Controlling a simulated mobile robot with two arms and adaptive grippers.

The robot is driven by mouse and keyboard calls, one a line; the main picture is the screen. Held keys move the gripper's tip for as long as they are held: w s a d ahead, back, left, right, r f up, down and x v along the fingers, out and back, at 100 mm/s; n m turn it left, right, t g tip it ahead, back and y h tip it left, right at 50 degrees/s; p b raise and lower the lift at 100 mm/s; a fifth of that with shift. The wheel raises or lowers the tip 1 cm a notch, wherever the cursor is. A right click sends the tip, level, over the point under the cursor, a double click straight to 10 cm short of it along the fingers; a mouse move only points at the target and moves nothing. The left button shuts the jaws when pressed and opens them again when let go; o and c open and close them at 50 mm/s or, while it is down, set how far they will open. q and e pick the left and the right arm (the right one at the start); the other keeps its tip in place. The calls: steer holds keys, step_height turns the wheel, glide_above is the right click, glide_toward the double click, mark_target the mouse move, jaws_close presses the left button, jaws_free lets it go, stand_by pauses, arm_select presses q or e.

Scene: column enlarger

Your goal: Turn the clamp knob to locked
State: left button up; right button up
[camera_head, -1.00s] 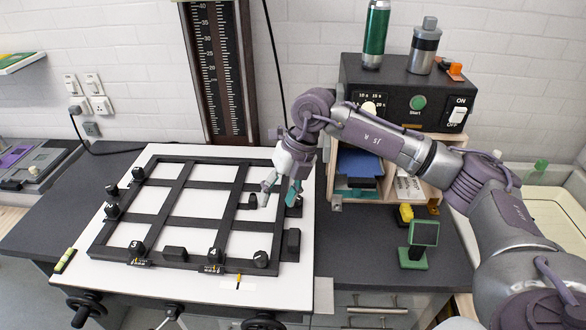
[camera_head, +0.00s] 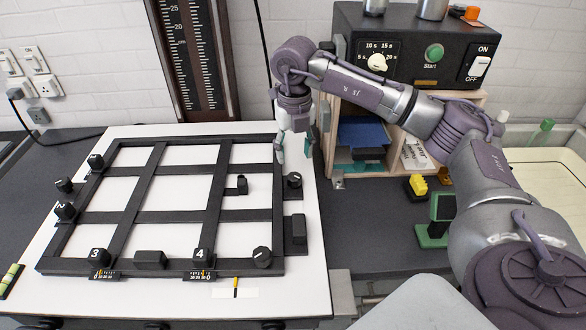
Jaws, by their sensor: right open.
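A black masking frame with crossing bars (camera_head: 128,213) lies on a white baseboard (camera_head: 318,262). Black knobs sit along its edges: a right-edge knob (camera_head: 294,181) with a white mark, a front-right corner knob (camera_head: 262,257) with a white mark, and a left knob (camera_head: 64,185). I cannot tell which is the clamp knob, and no locked label is readable. My right gripper (camera_head: 294,148) is open and empty, pointing down, above and behind the right-edge knob. It looks apart from that knob. My left gripper is out of view.
A black timer box (camera_head: 410,50) with a dial and switch stands on a wooden shelf (camera_head: 330,150) at the back right. The enlarger column (camera_head: 195,60) rises behind the board. A green stand (camera_head: 438,220) and a yellow item (camera_head: 418,185) stand right of the board.

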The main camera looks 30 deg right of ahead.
mark_target(294, 175)
steer(key=shift+f+b, duration=0.45)
steer(key=shift+f, duration=0.5)
step_height(294, 175, down, 2)
steer(key=shift+b, duration=0.65)
steer(key=shift+f+b, duration=0.9)
steer(key=shift+f, duration=0.45)
steer(key=shift+r, duration=0.15)
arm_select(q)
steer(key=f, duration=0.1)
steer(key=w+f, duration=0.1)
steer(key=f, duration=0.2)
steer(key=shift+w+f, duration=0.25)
arm_select(e)
steer(key=shift+f, duration=0.25)
